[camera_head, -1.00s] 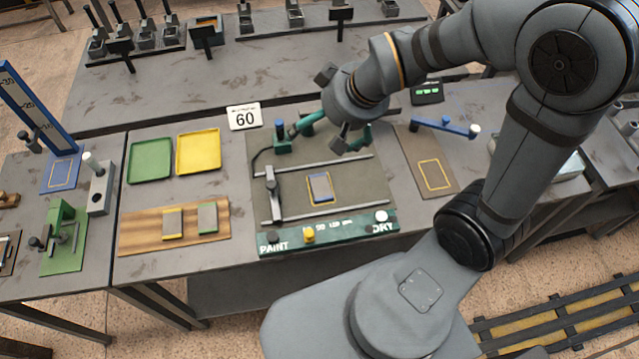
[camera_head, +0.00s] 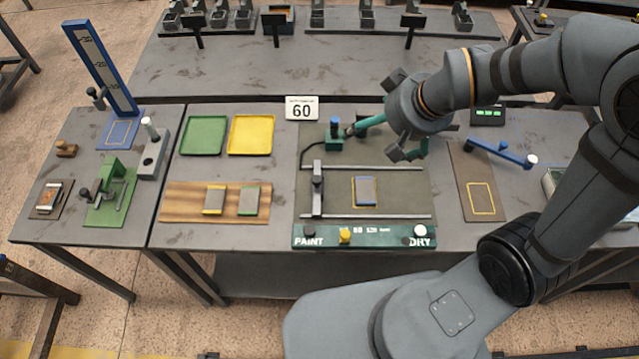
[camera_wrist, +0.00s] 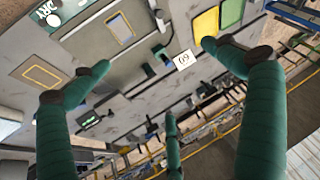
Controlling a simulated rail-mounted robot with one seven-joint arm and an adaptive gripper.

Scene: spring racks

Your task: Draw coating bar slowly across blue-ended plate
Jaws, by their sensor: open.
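The plate (camera_head: 366,191), grey with a blue end, lies flat inside a yellow outline on the coating station (camera_head: 410,185). It also shows at the top of the wrist view (camera_wrist: 119,28). The coating bar (camera_head: 318,190) stands across two rails near their left end, left of the plate and apart from it. My gripper (camera_head: 375,143) has green fingers and is open and empty, above the station's far side. Its spread fingers show in the wrist view (camera_wrist: 155,70), with nothing between them.
A teal device (camera_head: 334,135) with a cable stands at the station's back left. A PAINT/DRY panel (camera_head: 365,236) with knobs runs along the front. Green (camera_head: 204,135) and yellow (camera_head: 251,134) trays and a wooden board (camera_head: 230,201) with two plates lie left. A blue lever (camera_head: 500,152) stands right.

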